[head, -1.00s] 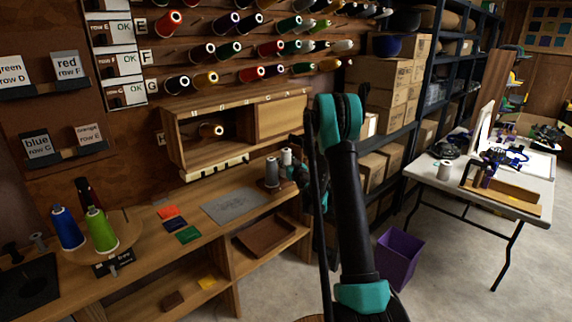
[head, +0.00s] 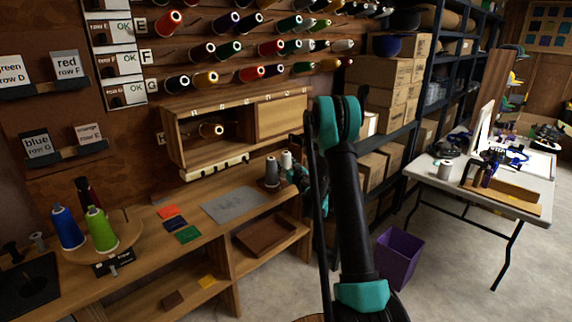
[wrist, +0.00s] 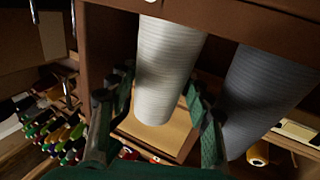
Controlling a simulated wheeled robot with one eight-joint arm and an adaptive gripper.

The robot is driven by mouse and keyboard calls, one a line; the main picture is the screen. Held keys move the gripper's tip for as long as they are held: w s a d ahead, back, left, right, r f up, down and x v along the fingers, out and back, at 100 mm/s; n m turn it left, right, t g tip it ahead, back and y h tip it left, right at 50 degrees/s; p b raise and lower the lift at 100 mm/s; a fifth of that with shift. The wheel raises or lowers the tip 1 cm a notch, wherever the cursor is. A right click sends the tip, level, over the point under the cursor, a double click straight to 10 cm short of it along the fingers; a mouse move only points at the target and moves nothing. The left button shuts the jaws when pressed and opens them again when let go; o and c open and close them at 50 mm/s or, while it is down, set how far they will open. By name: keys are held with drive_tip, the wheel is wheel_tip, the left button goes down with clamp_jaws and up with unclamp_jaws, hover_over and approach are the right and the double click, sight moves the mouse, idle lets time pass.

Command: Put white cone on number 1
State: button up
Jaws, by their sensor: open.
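The white cone (wrist: 168,70) stands between the two fingers of my gripper (wrist: 157,92) in the wrist view. The fingers are open, one on each side of it; I cannot tell whether either touches it. The white cone also shows in the head view (head: 287,160) at the right end of the workbench. My gripper (head: 297,176) is there too, mostly hidden behind my arm. A grey cone (wrist: 262,95) stands close beside the white one, outside the fingers, and also shows in the head view (head: 272,172). I cannot make out a number 1 in either view.
A wooden cabinet (head: 180,150) with one spool inside is on the wall above the bench. A grey mat (head: 235,205) and coloured squares lie on the bench. Blue and green cones (head: 100,230) stand on a round board at left. A purple bin (head: 398,257) is on the floor.

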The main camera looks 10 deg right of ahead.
sight(288, 164)
drive_tip(key=v, duration=0.7)
drive_tip(key=s+a+r+n+g+y, duration=0.1)
drive_tip(key=s+a+r+g, duration=0.2)
drive_tip(key=s, duration=0.7)
drive_tip(key=s+a+r+n+g+y, duration=0.1)
drive_tip(key=s+a+g, duration=0.35)
drive_tip(key=s, duration=0.55)
drive_tip(key=s+d+f+m+g+h, duration=0.1)
drive_tip(key=s+d+f+g+h, duration=0.1)
drive_tip(key=s, duration=0.7)
drive_tip(key=s+d+f+m+g+h, duration=0.1)
drive_tip(key=s+d+f+m+h, duration=0.1)
drive_tip(key=s, duration=0.8)
drive_tip(key=s+d+f+m+g+h, duration=0.1)
drive_tip(key=s+d+f, duration=0.3)
drive_tip(key=s, duration=0.5)
drive_tip(key=shift+s+d+f+m+g+h, duration=0.2)
drive_tip(key=shift+d+m+g+h, duration=0.2)
drive_tip(key=shift+d+g+h, duration=0.4)
drive_tip(key=shift+o, duration=0.6)
drive_tip(key=shift+w+d, duration=0.1)
drive_tip(key=shift+w, duration=0.05)
